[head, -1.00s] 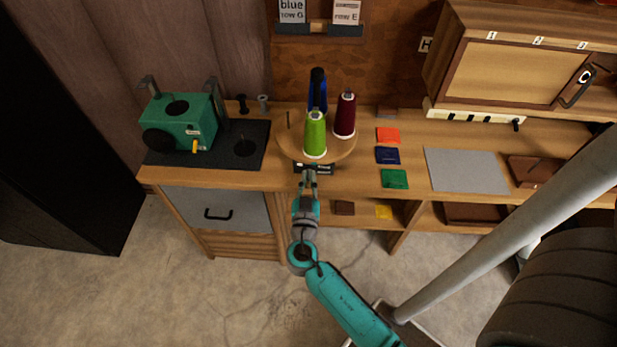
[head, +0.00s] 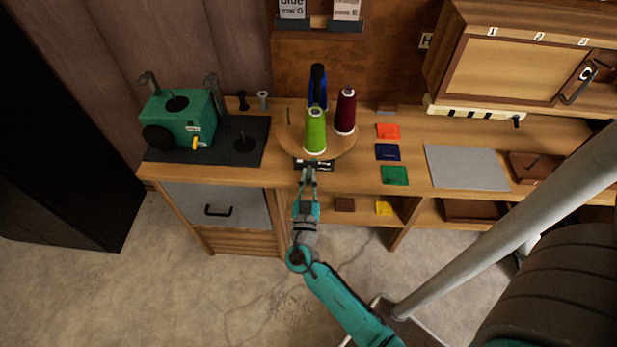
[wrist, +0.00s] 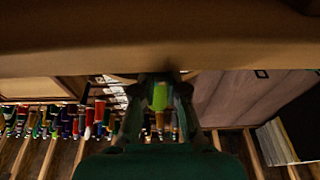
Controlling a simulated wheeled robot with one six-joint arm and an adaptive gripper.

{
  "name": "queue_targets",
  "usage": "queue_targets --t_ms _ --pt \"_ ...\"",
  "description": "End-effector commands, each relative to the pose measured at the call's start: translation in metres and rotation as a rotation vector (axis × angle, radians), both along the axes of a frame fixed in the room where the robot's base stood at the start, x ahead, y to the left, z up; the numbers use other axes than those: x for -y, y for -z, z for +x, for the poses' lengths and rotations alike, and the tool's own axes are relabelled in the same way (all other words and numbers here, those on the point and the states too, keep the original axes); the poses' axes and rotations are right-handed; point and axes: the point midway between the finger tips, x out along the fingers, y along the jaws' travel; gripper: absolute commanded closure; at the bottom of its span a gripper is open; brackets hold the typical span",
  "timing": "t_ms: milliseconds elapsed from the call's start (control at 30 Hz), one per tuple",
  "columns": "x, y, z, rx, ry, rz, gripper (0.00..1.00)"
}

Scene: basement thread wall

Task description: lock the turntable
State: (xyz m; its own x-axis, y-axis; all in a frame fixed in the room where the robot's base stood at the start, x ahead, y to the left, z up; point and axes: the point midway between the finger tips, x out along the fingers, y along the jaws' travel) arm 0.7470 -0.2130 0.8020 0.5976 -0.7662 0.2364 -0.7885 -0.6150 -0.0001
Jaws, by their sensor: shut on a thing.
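The turntable (head: 287,141) is a round wooden disc at the front edge of the bench. It carries a green spool (head: 315,132), a blue spool (head: 318,88) and a dark red spool (head: 345,112), all upright. A black-and-white fitting (head: 326,165) sits at its front edge. My gripper (head: 308,172) is at this fitting, below the green spool, and is shut on a small part that its fingers hide. In the wrist view my gripper (wrist: 160,85) points at the green spool (wrist: 160,96); a wooden underside fills the top.
A green machine (head: 180,118) stands on a dark mat at the left. Coloured squares (head: 388,152) and a grey mat (head: 466,168) lie to the right. A cabinet (head: 510,70) is at the back right.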

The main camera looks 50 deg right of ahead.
Motion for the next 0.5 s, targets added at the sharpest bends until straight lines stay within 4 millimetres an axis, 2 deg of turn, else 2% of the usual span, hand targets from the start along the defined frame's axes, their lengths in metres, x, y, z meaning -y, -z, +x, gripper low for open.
queue_targets --t_ms 33,67,100,167,500 --pt "-0.0005 0.0006 0.0 -0.001 -0.002 0.0 1.0" --pt "-0.0005 0.0007 0.0 -0.002 -0.002 0.0 0.86" --pt "-0.0005 0.0006 0.0 -0.002 -0.002 0.0 0.76" --pt "-0.0004 0.0006 -0.0001 -0.001 -0.001 0.001 0.62" --pt "-0.0017 0.0008 -0.0011 -0.001 -0.001 0.001 0.62"
